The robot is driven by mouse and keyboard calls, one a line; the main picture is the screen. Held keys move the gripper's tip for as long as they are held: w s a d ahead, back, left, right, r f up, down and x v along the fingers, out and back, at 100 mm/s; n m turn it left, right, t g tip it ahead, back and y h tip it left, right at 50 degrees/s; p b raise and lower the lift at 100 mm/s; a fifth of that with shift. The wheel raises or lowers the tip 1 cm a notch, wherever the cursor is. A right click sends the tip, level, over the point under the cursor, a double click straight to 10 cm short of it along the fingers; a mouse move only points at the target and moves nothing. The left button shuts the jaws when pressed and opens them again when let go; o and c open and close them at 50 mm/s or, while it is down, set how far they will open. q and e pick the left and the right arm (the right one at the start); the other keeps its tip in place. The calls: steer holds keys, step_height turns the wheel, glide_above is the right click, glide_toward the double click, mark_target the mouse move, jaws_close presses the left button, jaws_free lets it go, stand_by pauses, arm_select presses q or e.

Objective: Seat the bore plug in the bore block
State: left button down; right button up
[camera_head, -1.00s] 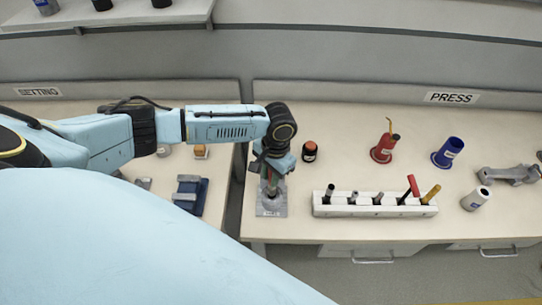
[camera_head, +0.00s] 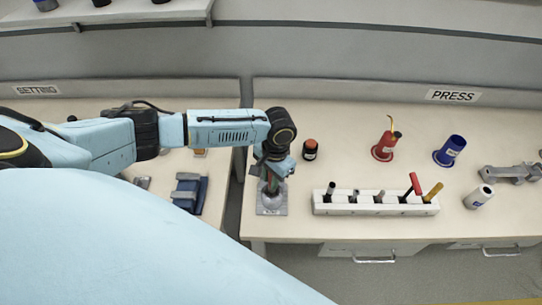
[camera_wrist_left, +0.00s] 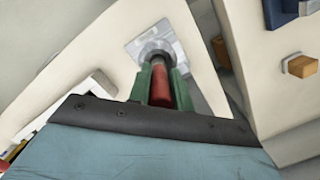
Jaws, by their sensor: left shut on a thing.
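The bore block (camera_head: 271,210) is a grey metal block on a flat plate at the left front corner of the press bench. In the left wrist view its round collar (camera_wrist_left: 156,48) shows beyond the fingertips. My left gripper (camera_head: 269,185), with green fingers, is directly over the block, pointing down. In the left wrist view the gripper (camera_wrist_left: 158,76) is shut on the bore plug (camera_wrist_left: 160,88), a red cylinder with a darker far end. The plug's far end lines up with the collar; I cannot tell how far it has entered. My right gripper is not in view.
A white rack (camera_head: 375,209) with several tools stands to the right of the block. Behind are a black and orange jar (camera_head: 310,150), a red holder (camera_head: 385,148) and a blue cup (camera_head: 449,152). A gap separates this bench from the setting bench at left.

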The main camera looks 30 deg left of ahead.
arm_select(q)
steer(key=shift+f+b, duration=0.65)
steer(key=shift+f, duration=0.55)
steer(key=c, duration=1.2)
jaws_free()
steer(key=r, duration=0.4)
steer(key=w+r, duration=0.1)
steer(key=r, duration=0.8)
steer(key=shift+w+d+r, duration=0.15)
steer(key=shift+w+d, duration=0.05)
steer(key=shift+w, duration=0.1)
steer(key=shift+d, duration=0.1)
